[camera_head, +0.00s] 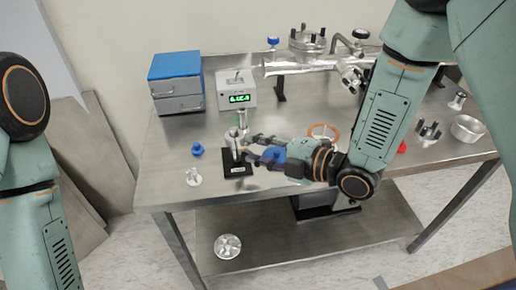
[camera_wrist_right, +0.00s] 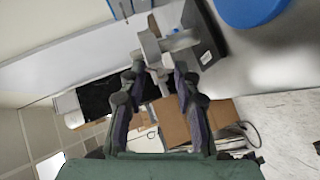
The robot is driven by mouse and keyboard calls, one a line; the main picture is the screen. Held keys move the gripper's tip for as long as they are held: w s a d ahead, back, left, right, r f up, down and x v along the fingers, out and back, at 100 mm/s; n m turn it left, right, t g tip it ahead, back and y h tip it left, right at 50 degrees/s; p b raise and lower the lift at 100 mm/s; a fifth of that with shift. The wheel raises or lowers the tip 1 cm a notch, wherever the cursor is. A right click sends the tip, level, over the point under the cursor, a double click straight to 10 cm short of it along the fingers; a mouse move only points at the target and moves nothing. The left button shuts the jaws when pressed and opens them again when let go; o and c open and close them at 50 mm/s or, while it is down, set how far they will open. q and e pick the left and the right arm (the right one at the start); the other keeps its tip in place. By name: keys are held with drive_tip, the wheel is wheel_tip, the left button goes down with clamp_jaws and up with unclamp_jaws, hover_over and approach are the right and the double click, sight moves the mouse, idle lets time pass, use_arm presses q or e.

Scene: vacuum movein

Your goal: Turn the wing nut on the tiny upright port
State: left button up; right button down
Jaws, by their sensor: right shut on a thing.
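The tiny upright port (camera_head: 233,137) is a small silver fitting standing on a black base plate (camera_head: 237,169) near the table's front left. My right gripper (camera_head: 245,146) reaches in from the right, with its fingertips at the port. In the right wrist view my right gripper (camera_wrist_right: 159,67) is shut on the silver wing nut (camera_wrist_right: 150,46) at the port, beside the dark base plate (camera_wrist_right: 205,35). In the head view the fingers partly hide the wing nut. My left arm shows at the left edge, but its gripper is out of view.
A blue cap (camera_head: 197,149) and a small silver fitting (camera_head: 193,177) stand left of the port. A display box (camera_head: 237,90) and blue-topped drawers (camera_head: 177,80) are behind. Silver piping (camera_head: 300,66) runs along the back. A silver disc (camera_head: 227,246) lies on the lower shelf.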

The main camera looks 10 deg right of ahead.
drive_tip(key=shift+r+p, duration=0.15)
drive_tip(key=shift+p, duration=0.5)
drive_tip(key=m+g+p, duration=0.1)
drive_tip(key=p, duration=0.2)
drive_tip(key=m+g+h+p, duration=0.1)
drive_tip(key=g+p, duration=0.1)
drive_tip(key=p, duration=0.2)
drive_tip(key=shift+w+r+m, duration=0.2)
drive_tip(key=shift+r+m, duration=0.1)
drive_tip(key=shift+r, duration=0.05)
drive_tip(key=shift+w+f+m+g+h+p, duration=0.15)
drive_tip(key=shift+m+g+h+p, duration=0.25)
drive_tip(key=shift+g+p, duration=0.85)
drive_tip(key=shift+t, duration=0.25)
drive_tip(key=c, duration=1)
unclamp_jaws()
drive_tip(key=shift+o, duration=0.2)
